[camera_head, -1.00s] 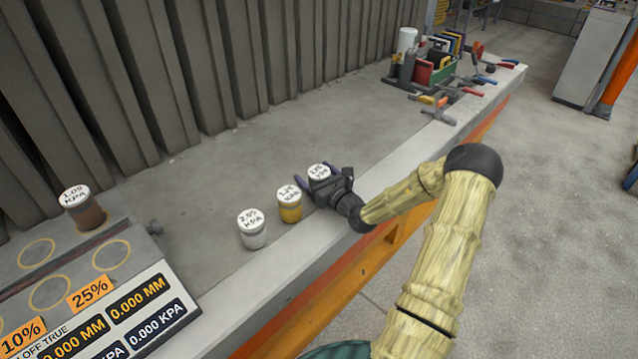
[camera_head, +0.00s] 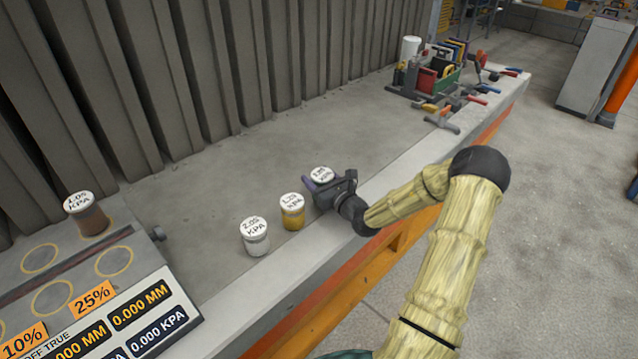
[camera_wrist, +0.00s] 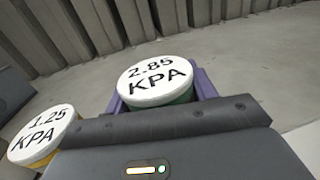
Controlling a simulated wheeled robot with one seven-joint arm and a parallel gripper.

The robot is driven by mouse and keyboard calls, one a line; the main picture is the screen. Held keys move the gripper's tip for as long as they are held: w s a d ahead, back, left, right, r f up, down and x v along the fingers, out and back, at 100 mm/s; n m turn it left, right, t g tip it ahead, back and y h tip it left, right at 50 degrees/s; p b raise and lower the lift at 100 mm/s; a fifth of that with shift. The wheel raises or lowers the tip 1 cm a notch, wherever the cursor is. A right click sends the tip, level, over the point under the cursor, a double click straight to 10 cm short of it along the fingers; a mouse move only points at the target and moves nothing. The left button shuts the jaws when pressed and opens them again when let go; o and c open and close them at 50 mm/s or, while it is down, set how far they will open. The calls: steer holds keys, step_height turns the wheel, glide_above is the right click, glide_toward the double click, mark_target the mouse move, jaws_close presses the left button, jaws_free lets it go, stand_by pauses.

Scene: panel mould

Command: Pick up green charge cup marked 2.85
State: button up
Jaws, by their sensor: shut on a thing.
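The green charge cup (camera_wrist: 158,81) has a white lid marked 2.85 KPA in the wrist view. A strip of its green side shows below the lid. In the head view its lid (camera_head: 322,174) shows at my gripper (camera_head: 324,188), and its body is mostly hidden. My gripper is shut on this cup, with purple fingers on both sides of it in the wrist view (camera_wrist: 162,88). The cup appears upright at about bench height; I cannot tell whether its base touches the bench.
A yellow cup (camera_head: 292,216) marked 1.25 stands close left of my gripper, with a pale cup (camera_head: 255,240) beyond it. A brown cup (camera_head: 92,220) sits on the marked panel at left. Clamps (camera_head: 440,115) and a tool holder (camera_head: 432,82) lie at the far end. The middle bench is clear.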

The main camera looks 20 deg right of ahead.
step_height(320, 180, up, 8)
steer(key=shift+r, duration=0.15)
steer(key=shift+a, duration=0.1)
stand_by(0.6)
